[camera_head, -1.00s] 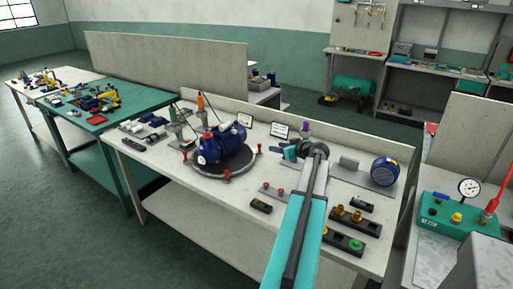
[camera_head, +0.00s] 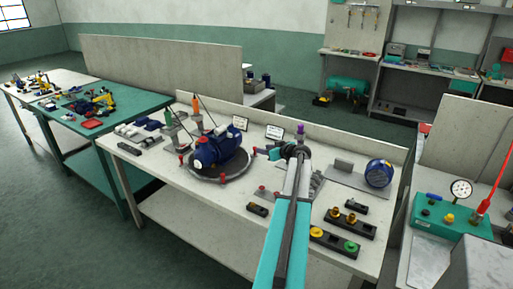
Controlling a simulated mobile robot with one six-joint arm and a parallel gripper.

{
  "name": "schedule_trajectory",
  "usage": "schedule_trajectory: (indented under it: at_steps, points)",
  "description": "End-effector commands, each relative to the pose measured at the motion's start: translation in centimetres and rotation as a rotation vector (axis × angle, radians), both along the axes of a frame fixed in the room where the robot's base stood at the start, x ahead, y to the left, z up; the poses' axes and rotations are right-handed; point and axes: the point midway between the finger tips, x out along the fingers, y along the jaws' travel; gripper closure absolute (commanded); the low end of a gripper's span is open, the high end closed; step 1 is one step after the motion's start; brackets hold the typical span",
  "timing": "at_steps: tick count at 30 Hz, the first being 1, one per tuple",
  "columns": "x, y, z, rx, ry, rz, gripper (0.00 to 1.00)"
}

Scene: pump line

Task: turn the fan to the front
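A blue motor unit (camera_head: 222,146) with a pale front end sits on a dark round turntable (camera_head: 207,176) with red knobs around its rim, on the white bench. Which part of the unit is the fan is not clear. My arm reaches in from the bottom. My gripper (camera_head: 264,152), with teal and dark parts, is just right of the turntable, near the red knob (camera_head: 254,152) on its right side. At this size I cannot tell whether it touches the knob or whether its fingers are open.
A second blue motor (camera_head: 379,173) stands on a grey plate at the right. Dark blocks with brass and coloured fittings (camera_head: 351,223) lie near the bench's right front. Two small display cards (camera_head: 274,132) and a purple-topped item (camera_head: 300,131) stand behind.

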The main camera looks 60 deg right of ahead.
Motion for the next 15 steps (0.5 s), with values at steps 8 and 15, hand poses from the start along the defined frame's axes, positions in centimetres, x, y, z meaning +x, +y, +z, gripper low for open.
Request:
schedule_trajectory:
  at_steps: [8,15]
  points:
    - [3.0,-1.4,-1.1,0.000,0.000,0.001,0.65]
    - [5.2,-2.2,-2.1,0.000,-0.001,0.001,0.65]
